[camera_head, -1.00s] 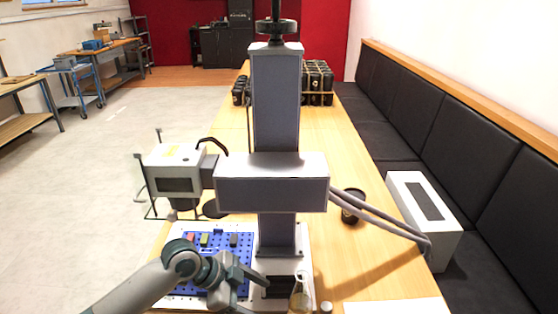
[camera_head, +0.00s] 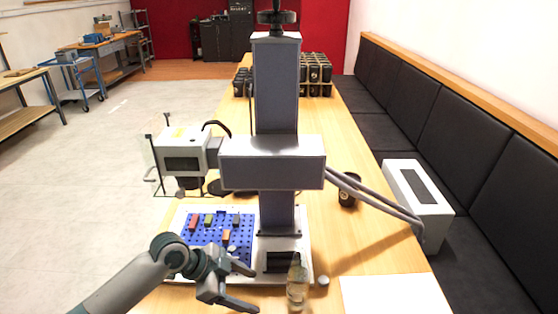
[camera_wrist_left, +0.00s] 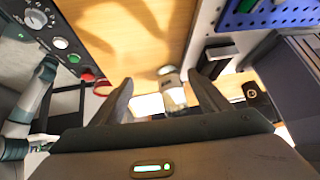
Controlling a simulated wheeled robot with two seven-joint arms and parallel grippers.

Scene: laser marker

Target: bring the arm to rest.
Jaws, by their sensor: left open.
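My left arm comes in from the lower left of the head view. Its gripper (camera_head: 246,287) is open and empty, in front of the laser marker's base plate and left of a clear bottle (camera_head: 297,284). In the left wrist view the two fingers (camera_wrist_left: 164,98) are spread apart. The bottle (camera_wrist_left: 172,92) shows beyond the gap between them, and I see no grip on it. My right gripper is not in the head view.
The laser marker's column (camera_head: 276,90) and cross head (camera_head: 271,163) stand at the centre. A blue pegboard (camera_head: 205,238) with several small coloured blocks lies behind my gripper. A white sheet (camera_head: 393,295) lies at right. A dark cup (camera_head: 349,190) stands behind it.

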